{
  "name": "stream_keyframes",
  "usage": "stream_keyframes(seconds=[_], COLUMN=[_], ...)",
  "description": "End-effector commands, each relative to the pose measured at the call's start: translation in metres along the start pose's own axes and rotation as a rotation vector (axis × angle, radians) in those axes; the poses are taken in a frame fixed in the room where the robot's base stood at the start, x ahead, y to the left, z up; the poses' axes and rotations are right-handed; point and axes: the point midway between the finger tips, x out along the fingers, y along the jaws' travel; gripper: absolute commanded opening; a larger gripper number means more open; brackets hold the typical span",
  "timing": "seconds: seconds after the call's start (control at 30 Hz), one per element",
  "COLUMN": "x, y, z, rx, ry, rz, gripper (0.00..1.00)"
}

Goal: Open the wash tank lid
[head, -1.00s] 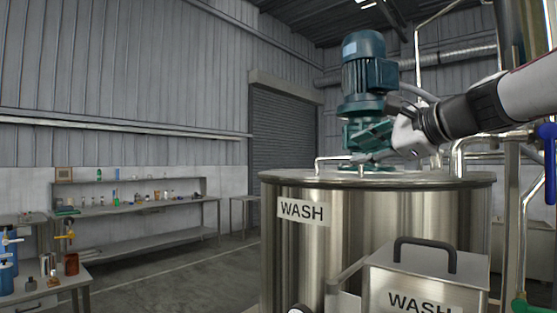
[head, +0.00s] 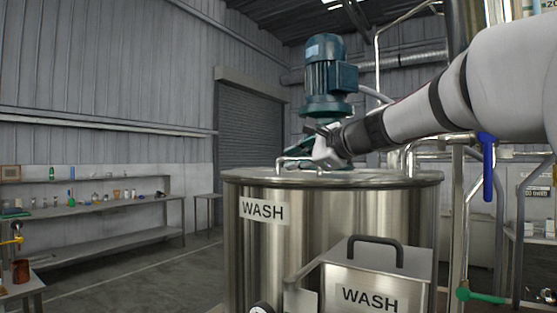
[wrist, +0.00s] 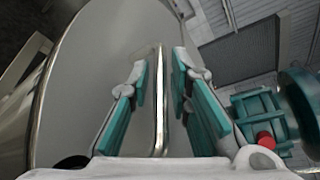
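The steel wash tank (head: 310,235) stands right of centre in the head view, with a WASH label on its side. Its flat lid (head: 385,179) lies level on top and looks shut. A bent chrome handle (head: 283,160) rises from the lid. My gripper (head: 322,152) is low over the lid at this handle. In the wrist view my gripper (wrist: 160,72) is open, with one teal-padded finger on each side of the handle bar (wrist: 160,110). Gaps show between bar and pads. The lid (wrist: 95,75) fills the left of that view.
A green motor (head: 327,75) stands over the tank, close behind my gripper; its teal mount (wrist: 265,115) is at right in the wrist view. A box labelled WASH (head: 365,275) with a black handle is in front. Pipes and a blue valve lever (head: 488,165) are at right.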

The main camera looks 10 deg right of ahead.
Motion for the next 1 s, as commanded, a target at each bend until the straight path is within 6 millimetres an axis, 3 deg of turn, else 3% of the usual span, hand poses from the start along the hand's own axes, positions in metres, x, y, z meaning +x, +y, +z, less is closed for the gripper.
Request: stream_keyframes(seconds=[0.67,1.0], x=[-0.003,-0.011], y=[-0.007,-0.023], z=[0.001,0.002], rx=[0.027,0.088], ry=[-0.001,0.0], rz=[0.009,0.032], gripper=[0.0,0.0])
